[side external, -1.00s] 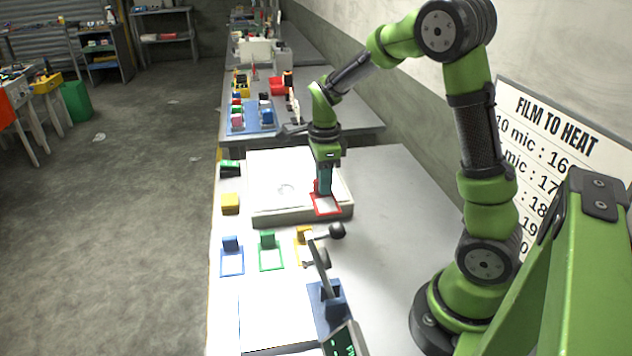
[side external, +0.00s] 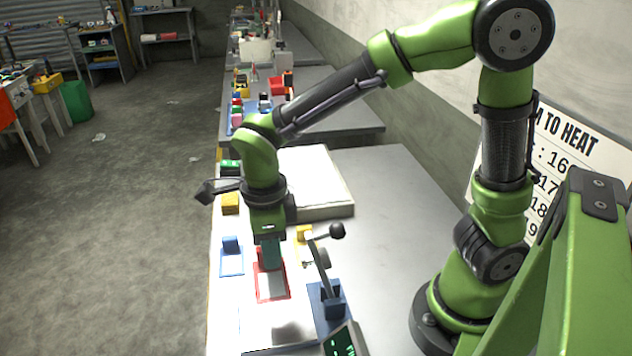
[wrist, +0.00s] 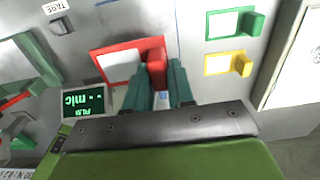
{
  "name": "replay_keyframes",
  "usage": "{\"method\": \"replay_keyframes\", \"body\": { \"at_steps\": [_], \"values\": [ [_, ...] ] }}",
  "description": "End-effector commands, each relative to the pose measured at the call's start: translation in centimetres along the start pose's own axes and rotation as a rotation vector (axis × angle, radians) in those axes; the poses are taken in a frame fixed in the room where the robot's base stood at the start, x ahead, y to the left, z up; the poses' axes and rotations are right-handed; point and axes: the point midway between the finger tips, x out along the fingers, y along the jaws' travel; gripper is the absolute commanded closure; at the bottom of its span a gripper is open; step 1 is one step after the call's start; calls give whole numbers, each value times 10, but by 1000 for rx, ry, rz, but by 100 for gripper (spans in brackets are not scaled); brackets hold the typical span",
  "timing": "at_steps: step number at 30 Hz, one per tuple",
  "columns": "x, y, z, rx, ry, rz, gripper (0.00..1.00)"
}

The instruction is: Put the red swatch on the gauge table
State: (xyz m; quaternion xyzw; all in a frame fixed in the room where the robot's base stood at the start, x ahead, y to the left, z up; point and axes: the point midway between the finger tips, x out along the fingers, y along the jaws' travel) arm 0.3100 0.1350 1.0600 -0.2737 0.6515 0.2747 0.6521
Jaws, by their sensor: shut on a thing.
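The red swatch is a red frame around pale film with an upright red grip block; it shows in the side view (side external: 273,292) and the wrist view (wrist: 127,63). My gripper (side external: 270,258) is shut on its grip block, and its teal fingers also show in the wrist view (wrist: 163,82). The swatch appears raised, with a shadow below it on the pale gauge table (side external: 252,325). The gauge has a blue base (side external: 327,305), a black-knobbed lever and a lit green display (side external: 343,343), left of the swatch in the wrist view (wrist: 83,100).
A blue swatch (side external: 231,258) lies left of my gripper. A yellow swatch (side external: 303,236) is behind the lever, and a green swatch (wrist: 230,22) shows in the wrist view. A white slab (side external: 318,185) stands behind. The bench at right (side external: 385,200) is clear.

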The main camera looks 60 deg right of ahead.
Motion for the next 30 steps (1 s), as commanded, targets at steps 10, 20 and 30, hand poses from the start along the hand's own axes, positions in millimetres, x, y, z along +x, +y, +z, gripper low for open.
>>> {"method": "replay_keyframes", "body": {
  "at_steps": [10,20,30],
  "values": [
    [56,-1,-1,12,4,0,100],
    [94,-1,-1,12,3,1,100],
    [97,-1,0,10,1,0,100]
  ]
}}
